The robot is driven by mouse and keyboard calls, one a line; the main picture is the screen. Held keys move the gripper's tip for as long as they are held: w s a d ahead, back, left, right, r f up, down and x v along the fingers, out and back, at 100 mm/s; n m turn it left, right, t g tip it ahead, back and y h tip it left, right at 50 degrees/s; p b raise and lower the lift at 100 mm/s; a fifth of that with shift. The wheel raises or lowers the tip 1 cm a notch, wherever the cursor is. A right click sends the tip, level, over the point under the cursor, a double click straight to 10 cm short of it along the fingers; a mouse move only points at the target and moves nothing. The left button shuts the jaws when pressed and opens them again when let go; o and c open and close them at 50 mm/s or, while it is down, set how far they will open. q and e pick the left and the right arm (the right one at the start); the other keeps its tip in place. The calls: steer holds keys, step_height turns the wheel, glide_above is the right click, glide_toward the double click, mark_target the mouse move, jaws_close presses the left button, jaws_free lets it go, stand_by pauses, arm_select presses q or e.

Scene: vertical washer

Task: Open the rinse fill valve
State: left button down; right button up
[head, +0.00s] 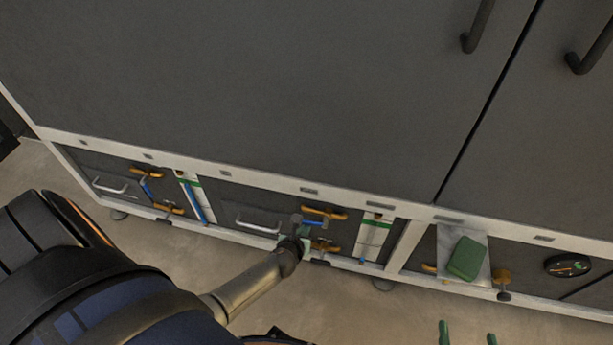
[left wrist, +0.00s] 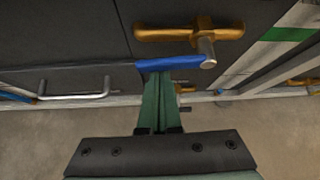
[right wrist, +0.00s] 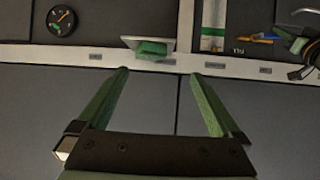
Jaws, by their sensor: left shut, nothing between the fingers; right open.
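A valve with a blue lever (head: 313,222) sits between orange fittings (head: 325,213) on the middle lower panel. In the left wrist view the blue lever (left wrist: 168,64) lies nearly level, running left from a metal stem (left wrist: 208,50) below an orange fitting (left wrist: 190,32). My left gripper (left wrist: 158,78) is shut and empty, with its green fingertips just at the lever's lower edge near its left end; I cannot tell whether they touch. In the head view its arm partly hides this spot. My right gripper (right wrist: 158,74) is open and empty; its fingertips also show in the head view (head: 467,335).
Another blue lever (head: 148,188) with orange fittings sits on the left panel. Silver handles (head: 258,224) and white-green level strips (head: 374,238) are beside the valves. A green block (head: 467,258) on a light plate and a round gauge (head: 567,265) are at right. The floor in front is clear.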

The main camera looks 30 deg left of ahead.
arm_select(q)
steer(key=shift+r+m+y, duration=0.3)
steer(key=shift+r+y, duration=0.1)
steer(key=shift+y, duration=0.1)
arm_select(e)
steer(key=shift+s+a+f+g, duration=0.1)
steer(key=shift+s+f+g, duration=0.55)
steer(key=shift+f, duration=0.25)
steer(key=shift+s+f+g, duration=0.45)
steer(key=shift+s+f, duration=0.3)
steer(key=shift+f, duration=0.15)
